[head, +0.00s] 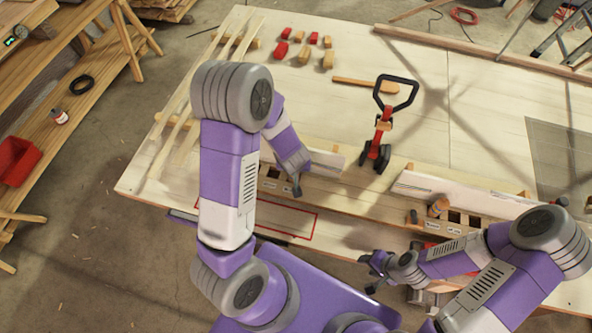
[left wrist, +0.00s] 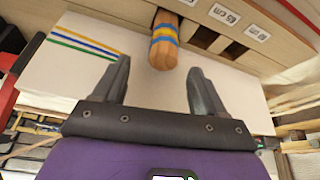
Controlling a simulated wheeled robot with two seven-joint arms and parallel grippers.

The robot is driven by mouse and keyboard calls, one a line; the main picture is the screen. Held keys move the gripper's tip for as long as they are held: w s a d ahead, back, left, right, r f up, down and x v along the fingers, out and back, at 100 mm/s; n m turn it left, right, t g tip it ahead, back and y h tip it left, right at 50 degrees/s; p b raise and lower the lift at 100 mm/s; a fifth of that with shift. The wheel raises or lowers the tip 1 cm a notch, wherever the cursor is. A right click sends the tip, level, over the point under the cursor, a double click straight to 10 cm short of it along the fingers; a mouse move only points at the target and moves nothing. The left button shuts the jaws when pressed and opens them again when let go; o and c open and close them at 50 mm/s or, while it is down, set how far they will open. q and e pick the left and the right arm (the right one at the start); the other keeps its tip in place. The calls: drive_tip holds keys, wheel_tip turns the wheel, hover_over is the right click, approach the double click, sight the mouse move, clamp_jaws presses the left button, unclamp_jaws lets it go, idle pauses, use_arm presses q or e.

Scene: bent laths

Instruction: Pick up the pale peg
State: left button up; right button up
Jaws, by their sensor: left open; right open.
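A wooden peg (left wrist: 163,48) with blue and yellow bands shows in the left wrist view, at a dark slot of a labelled wooden rack (left wrist: 190,15). I cannot tell for sure whether it is the pale peg. My left gripper (left wrist: 158,77) is open, with the peg just beyond and between its fingertips, apart from them. In the head view my left gripper (head: 297,187) is at the left rack (head: 270,184), where my arm may hide the peg. My right gripper (head: 374,272) is open and empty at the table's front edge.
A right rack (head: 465,222) holds an orange-brown peg (head: 438,206) and a dark one (head: 413,216). A red-and-black clamp-like tool (head: 380,135) stands mid-table. Small red and wooden blocks (head: 305,52) lie at the back; long laths (head: 180,125) lie at the left.

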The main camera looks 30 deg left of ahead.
use_arm(q)
drive_tip(key=x, duration=0.2)
drive_tip(key=b+x, duration=0.1)
drive_tip(key=x, duration=0.2)
drive_tip(key=shift+a+f, duration=0.2)
drive_tip(key=shift+a, duration=0.1)
drive_tip(key=shift+r, duration=0.1)
clamp_jaws()
